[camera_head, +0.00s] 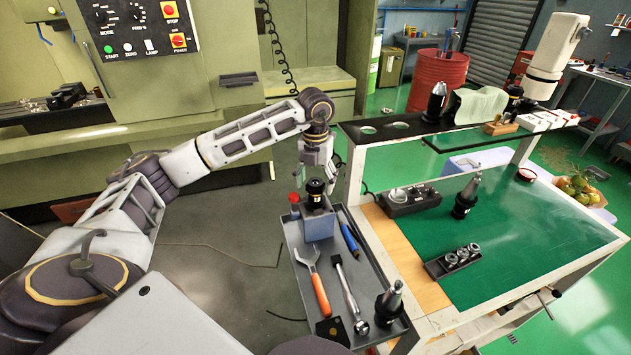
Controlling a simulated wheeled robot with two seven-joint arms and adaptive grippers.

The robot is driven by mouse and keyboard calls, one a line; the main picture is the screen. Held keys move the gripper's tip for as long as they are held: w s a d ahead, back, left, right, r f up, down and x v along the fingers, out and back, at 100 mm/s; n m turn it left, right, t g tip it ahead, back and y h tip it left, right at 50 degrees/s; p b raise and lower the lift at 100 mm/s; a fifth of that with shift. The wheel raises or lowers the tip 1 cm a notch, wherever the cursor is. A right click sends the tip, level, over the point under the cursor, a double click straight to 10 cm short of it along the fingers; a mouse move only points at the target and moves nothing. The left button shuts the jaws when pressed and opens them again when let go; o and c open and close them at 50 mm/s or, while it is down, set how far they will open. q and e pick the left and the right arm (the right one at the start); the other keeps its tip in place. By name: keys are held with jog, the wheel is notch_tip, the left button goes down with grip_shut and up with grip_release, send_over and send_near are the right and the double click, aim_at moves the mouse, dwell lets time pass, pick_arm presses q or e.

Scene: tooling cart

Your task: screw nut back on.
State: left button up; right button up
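My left gripper (316,176) points down over the tray, its fingers apart on either side of a gap. Just below it, a black tool holder (316,201) stands upright in a blue-grey block (319,228). Its dark top sits close under the fingertips; I cannot tell whether they touch. I cannot make out a separate nut on the holder. An orange-handled wrench (319,291) lies on the grey tray (300,272) in front of the block. My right gripper is not in view.
The tray also holds a ratchet (350,297), a blue-handled tool (349,240) and another upright tool holder (389,303). To the right, the cart's green mat (520,225) carries a holder (467,196) and a collet rack (453,261). A raised shelf (372,131) stands behind.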

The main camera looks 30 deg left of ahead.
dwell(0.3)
pick_arm(q)
notch_tip(320, 180, up, 12)
dwell(0.9)
dwell(0.7)
